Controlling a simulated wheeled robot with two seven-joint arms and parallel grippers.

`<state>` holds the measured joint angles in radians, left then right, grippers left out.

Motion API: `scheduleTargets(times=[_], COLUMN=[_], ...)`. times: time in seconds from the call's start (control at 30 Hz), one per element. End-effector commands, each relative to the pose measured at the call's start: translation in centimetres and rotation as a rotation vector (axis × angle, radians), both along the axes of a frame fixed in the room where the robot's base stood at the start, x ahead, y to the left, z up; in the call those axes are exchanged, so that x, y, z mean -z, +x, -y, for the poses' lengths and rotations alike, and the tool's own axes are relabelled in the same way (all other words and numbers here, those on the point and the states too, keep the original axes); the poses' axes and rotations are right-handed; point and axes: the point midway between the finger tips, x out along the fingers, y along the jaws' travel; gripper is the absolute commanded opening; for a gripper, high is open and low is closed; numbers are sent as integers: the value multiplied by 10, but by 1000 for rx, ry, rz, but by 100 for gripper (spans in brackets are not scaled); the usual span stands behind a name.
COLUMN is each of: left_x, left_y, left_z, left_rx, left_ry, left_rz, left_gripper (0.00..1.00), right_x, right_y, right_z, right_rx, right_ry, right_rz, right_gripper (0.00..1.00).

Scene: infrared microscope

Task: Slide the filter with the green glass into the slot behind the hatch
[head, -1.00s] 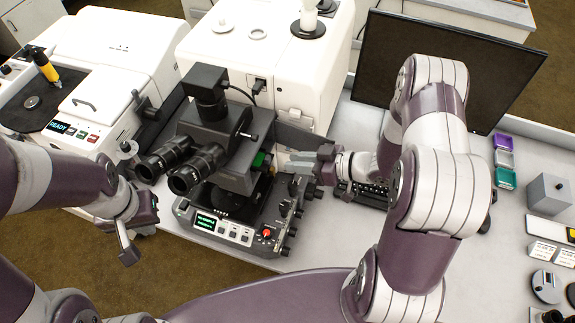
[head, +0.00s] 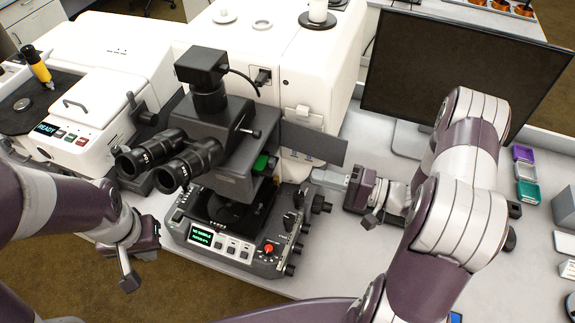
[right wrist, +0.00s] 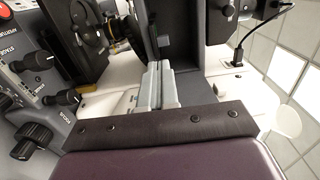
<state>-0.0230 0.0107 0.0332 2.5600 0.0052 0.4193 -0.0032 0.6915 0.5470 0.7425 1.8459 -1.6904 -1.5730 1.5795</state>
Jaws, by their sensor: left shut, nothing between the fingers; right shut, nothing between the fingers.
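The dark microscope (head: 215,150) stands on the bench, and a small green piece (head: 262,163) shows at its right side. I take this for the green-glass filter; how deep it sits in the slot I cannot tell. A dark flat panel (head: 313,143), which looks like the hatch, stands out to the right of the microscope. My right gripper (head: 318,178) is shut and empty, just below and in front of this panel. Its pale fingers show closed together in the right wrist view (right wrist: 156,88). My left gripper (head: 130,282) is shut and empty, low at the left, away from the microscope.
A white cabinet (head: 285,60) stands behind the microscope and a white instrument (head: 95,90) to its left. A black monitor (head: 440,70) stands at the back right. Small coloured trays (head: 526,172) lie at the right. Knobs (head: 322,204) stick out from the microscope's right side.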

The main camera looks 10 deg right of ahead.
Motion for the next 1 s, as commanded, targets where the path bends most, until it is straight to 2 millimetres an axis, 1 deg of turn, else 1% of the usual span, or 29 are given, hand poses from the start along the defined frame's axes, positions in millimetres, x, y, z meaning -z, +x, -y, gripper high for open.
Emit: scheduleTargets(times=[0.03,0.2,0.3,0.4,0.57,0.87,0.93,1.0], left_x=[-7,-17,-24,-27,-29,-28,-29,-30], left_y=[0,0,0,0,0,0,0,0], left_z=[0,0,0,0,0,0,0,0], left_rx=[0,0,0,0,0,0,0,0], left_ry=[0,0,0,0,0,0,0,0], left_rz=[0,0,0,0,0,0,0,0], left_gripper=[0,0,0,0,0,0,0,0], right_x=[-4,-3,-3,-2,0,1,0,0], right_y=[5,25,34,41,46,46,49,55], right_z=[-10,-41,-54,-64,-71,-72,-76,-85], right_rx=[-6,-5,-4,-2,0,1,-1,-3], right_ry=[1,-1,-1,-2,-1,-2,-3,-4], right_rz=[-2,0,-1,1,0,1,1,2], right_gripper=[0,0,0,0,0,0,0,0])
